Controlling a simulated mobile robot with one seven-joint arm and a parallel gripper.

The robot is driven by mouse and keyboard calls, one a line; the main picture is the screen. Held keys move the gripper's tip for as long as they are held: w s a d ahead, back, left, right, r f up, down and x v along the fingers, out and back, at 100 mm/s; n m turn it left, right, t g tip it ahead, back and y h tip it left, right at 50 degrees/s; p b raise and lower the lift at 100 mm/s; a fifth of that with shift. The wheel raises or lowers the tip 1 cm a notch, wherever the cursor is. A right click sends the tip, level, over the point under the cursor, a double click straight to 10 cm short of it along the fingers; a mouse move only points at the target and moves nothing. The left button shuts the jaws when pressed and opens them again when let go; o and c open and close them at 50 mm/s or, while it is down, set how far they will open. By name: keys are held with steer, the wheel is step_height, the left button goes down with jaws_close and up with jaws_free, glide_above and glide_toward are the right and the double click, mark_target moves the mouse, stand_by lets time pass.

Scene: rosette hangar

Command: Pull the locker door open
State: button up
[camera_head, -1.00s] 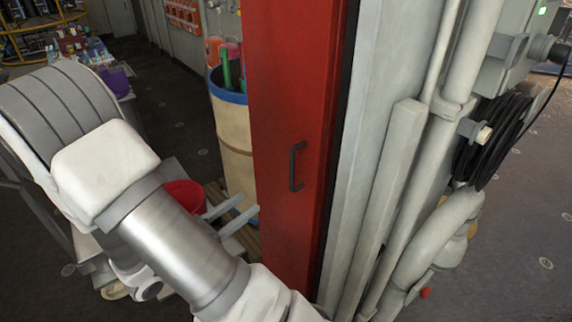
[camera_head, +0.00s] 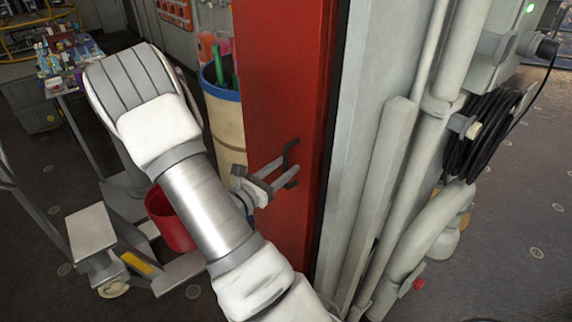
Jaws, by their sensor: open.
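The locker door (camera_head: 280,70) is a tall narrow red panel in the middle of the head view, and it looks shut.
A grey wall edge with vertical pipes (camera_head: 415,130) and a coiled black cable (camera_head: 478,135) is right of the door. A cream barrel with a blue rim (camera_head: 227,120) and a red bucket (camera_head: 168,222) stand to the left. A cluttered table (camera_head: 70,65) is further back.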

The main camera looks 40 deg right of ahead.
steer(key=shift+d, duration=0.5)
jaws_close()
stand_by(1.2)
